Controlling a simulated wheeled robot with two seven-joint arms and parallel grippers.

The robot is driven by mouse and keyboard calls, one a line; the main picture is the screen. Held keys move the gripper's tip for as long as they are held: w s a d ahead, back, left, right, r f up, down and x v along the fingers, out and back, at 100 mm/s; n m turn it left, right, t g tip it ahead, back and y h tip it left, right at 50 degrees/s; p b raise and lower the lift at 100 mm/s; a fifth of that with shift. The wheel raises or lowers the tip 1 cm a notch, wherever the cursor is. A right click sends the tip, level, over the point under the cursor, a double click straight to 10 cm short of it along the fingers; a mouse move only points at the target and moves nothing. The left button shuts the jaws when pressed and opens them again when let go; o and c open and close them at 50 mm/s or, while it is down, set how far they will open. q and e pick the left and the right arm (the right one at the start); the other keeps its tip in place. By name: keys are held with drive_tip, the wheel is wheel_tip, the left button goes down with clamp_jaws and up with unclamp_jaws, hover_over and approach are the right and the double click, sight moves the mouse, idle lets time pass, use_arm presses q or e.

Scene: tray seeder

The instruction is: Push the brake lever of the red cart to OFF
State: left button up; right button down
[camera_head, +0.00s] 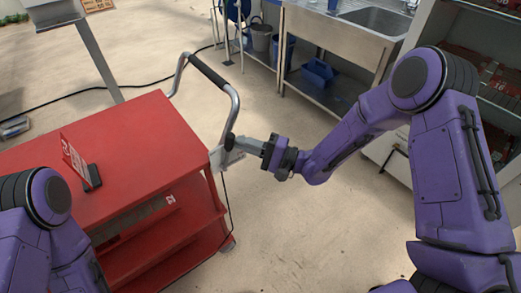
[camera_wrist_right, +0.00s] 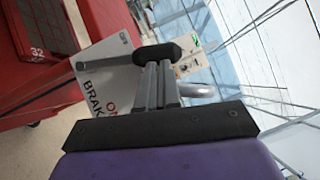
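The red cart (camera_head: 130,130) stands at the left, with a curved grey handle that has a black grip (camera_head: 208,70). A white brake plate (camera_head: 217,158) is on its right corner; in the right wrist view the plate (camera_wrist_right: 110,62) reads BRAKE and ON. The brake lever (camera_wrist_right: 105,61) is a grey rod ending in a black knob (camera_wrist_right: 165,52). My right gripper (camera_head: 232,145) is at the plate. Its fingers (camera_wrist_right: 158,72) are together, with their tips at the knob; contact cannot be told for sure. My left gripper is out of view.
A red sign in a black stand (camera_head: 92,177) is on the cart top. A steel sink bench (camera_head: 340,38) with blue tubs (camera_head: 318,72) stands at the back. A black cable (camera_head: 50,102) lies on the floor. The floor right of the cart is clear.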

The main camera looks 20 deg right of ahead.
drive_tip(key=n+p, duration=0.1)
drive_tip(key=a+r+n+g+h+p, duration=0.1)
drive_tip(key=a+p, duration=0.1)
drive_tip(key=shift+s+a+r+n, duration=0.15)
drive_tip(key=shift+s+a+n, duration=0.15)
drive_tip(key=shift+n, duration=0.1)
idle(0.4)
drive_tip(key=w+d+v, duration=0.1)
drive_tip(key=w+v, duration=0.1)
drive_tip(key=v, duration=1.1)
drive_tip(key=shift+w+d+b, duration=0.2)
drive_tip(key=shift+d+b, duration=0.1)
drive_tip(key=shift+b, duration=0.05)
drive_tip(key=shift+r, duration=0.1)
